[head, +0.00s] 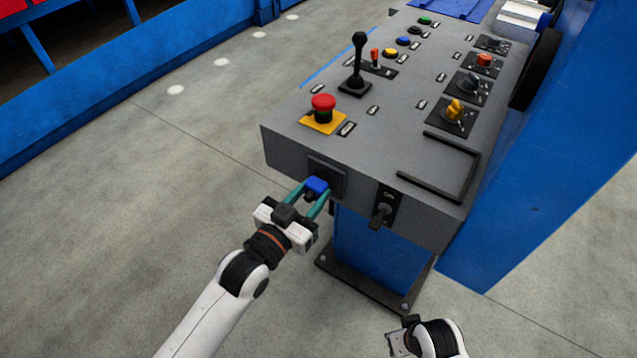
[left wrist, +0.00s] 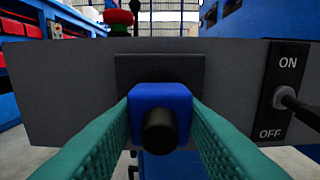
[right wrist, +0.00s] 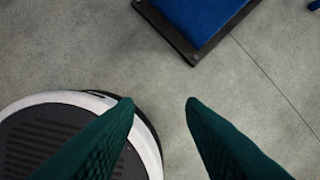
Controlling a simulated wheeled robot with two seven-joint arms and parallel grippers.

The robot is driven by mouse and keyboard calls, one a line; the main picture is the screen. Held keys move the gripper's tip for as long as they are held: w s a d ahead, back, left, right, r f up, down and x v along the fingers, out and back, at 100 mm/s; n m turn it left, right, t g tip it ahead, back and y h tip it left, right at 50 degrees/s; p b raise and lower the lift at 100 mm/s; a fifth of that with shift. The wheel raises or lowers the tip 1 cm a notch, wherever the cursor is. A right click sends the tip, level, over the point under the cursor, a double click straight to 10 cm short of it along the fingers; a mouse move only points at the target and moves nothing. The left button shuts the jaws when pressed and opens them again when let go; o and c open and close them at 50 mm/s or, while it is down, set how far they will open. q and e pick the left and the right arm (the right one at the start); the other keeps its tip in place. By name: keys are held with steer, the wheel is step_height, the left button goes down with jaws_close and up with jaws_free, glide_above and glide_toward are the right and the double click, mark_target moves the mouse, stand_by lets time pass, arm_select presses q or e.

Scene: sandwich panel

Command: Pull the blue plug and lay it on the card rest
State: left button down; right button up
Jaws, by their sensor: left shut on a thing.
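The blue plug (head: 317,184) is at the black socket plate (head: 331,168) on the panel's front face. My left gripper (head: 313,191) is shut on it, a green finger on each side. In the left wrist view the plug (left wrist: 160,94) covers the plate's middle, its round dark end facing me; I cannot tell how deep it sits. A black three-sided raised frame (head: 470,187) on the panel's top, near the right front corner, looks like the card rest; its inside is bare. My right gripper (right wrist: 160,103) is open and empty, low over the floor.
A black ON/OFF lever (head: 381,215) sticks out right of the socket. A red mushroom button (head: 323,104), a tall black joystick (head: 358,65) and a yellow knob (head: 454,110) stand on the panel's top. A blue pedestal (head: 380,248) is below.

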mark_target(307, 200)
arm_select(q)
steer(key=shift+s+a, duration=0.15)
steer(key=shift+s, duration=0.05)
steer(key=shift+s+a+p, duration=0.4)
steer(key=shift+s+p, duration=0.05)
steer(key=shift+s, duration=0.05)
steer(key=shift+s+a+p, duration=0.35)
steer(key=shift+s+a, duration=0.05)
steer(key=shift+s, duration=0.15)
steer(key=shift+s+a, duration=0.25)
steer(key=shift+s, duration=0.15)
steer(key=shift+s+a+p, duration=0.2)
steer(key=shift+s+p, duration=0.05)
steer(key=shift+p, duration=0.1)
arm_select(e)
step_height(307, 200, down, 8)
steer(key=s, duration=0.2)
steer(key=shift+s+d+f+g, duration=0.15)
steer(key=shift+s+f+g, duration=0.05)
steer(key=shift+s+g, duration=0.1)
steer(key=shift+w, duration=0.15)
steer(key=shift+r, duration=0.1)
